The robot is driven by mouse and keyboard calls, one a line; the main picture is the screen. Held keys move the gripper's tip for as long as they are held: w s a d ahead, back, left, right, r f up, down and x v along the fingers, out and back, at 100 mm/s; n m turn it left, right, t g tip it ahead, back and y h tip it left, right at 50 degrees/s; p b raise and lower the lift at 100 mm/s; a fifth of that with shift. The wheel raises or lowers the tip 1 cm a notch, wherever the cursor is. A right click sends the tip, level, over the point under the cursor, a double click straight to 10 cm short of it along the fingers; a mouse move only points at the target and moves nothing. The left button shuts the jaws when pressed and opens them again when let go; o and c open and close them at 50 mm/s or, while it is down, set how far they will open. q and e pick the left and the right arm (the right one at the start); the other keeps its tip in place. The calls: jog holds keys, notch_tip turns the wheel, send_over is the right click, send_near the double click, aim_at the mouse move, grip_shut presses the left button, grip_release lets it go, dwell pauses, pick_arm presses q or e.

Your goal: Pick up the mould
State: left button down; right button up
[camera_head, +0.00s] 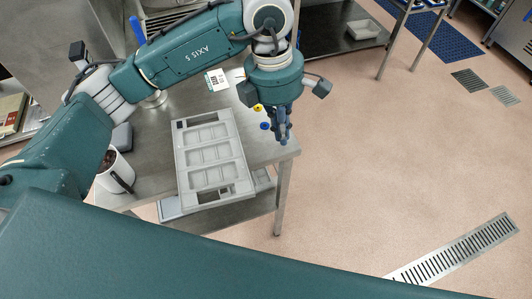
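The mould (209,155) is a light grey rectangular tray with several shallow rectangular cavities. It lies on the steel table, near its front edge, and its near end appears to reach past that edge. Its cavities look empty. My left gripper (283,137) points down to the right of the mould, by the table's right corner, apart from the mould. Its fingers look close together and nothing shows between them, but the angle hides whether they are open or shut. My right gripper is out of the picture.
The steel table (160,170) has a lower shelf (232,212) under the mould. A white cup (116,173) with dark contents stands left of the mould. A label card (217,79) and small yellow and blue items lie behind it.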

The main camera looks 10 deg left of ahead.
aim_at(254, 159)
pick_arm(q)
jog(key=shift+t+y, duration=0.3)
jog(key=shift+y, duration=0.6)
jog(key=a+f+p, duration=0.1)
jog(key=f, duration=0.2)
jog(key=a+f+p, duration=0.1)
jog(key=f, duration=0.3)
jog(key=a+f+p, duration=0.1)
jog(key=f, duration=0.2)
jog(key=shift+w+a+f+p, duration=0.15)
jog(key=shift+w+p, duration=0.15)
jog(key=shift+w, duration=0.1)
jog(key=a+p, duration=0.1)
jog(key=s+a, duration=0.1)
jog(key=a, duration=0.1)
jog(key=shift+p, duration=0.4)
jog(key=shift+a, duration=0.25)
